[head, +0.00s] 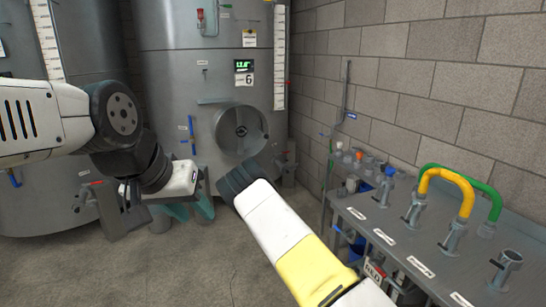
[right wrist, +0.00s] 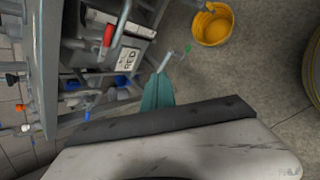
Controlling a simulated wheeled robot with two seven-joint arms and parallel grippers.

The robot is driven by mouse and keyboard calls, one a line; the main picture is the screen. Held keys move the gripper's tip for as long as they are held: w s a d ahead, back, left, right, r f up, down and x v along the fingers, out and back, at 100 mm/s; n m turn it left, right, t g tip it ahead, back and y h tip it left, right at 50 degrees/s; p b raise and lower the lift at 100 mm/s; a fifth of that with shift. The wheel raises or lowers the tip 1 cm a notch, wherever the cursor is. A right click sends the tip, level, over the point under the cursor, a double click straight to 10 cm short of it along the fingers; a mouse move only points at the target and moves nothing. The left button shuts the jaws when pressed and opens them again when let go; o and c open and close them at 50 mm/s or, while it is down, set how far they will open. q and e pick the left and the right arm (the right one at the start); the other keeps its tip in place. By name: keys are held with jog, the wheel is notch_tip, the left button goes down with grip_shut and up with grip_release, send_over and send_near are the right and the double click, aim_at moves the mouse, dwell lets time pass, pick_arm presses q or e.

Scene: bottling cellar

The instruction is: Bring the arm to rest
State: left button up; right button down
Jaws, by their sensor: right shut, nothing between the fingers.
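My left arm comes in from the left in the head view, bent downward. My right arm reaches in from the bottom right, white with a yellow band, and bends at a dark joint before the tank. The right gripper is hidden in the head view. In the right wrist view its pale body with a dark edge (right wrist: 165,122) fills the bottom. It is shut and empty, apart from the bench and floor things.
A steel tank (head: 165,95) stands ahead with a round hatch (head: 240,130). A grey bench (head: 400,245) at the right carries a yellow hose (head: 466,198), a green hose (head: 494,205) and valves. A yellow bucket (right wrist: 229,28) stands on the floor. The centre-left floor is bare.

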jog(key=s+a+r+m+y, duration=0.1)
jog(key=a+r+m+y, duration=0.35)
jog(key=a+r, duration=0.65)
jog(key=s+a+r+m+y, duration=0.2)
jog(key=a+r+m+y, duration=0.25)
jog(key=r, duration=1.25)
jog(key=s+d+r+m+t, duration=0.2)
jog(key=s+d+r+m, duration=0.1)
jog(key=s+r, duration=1.5)
notch_tip(320, 180, up, 3)
jog(key=shift+s+d+f, duration=0.2)
jog(key=shift+s, duration=0.05)
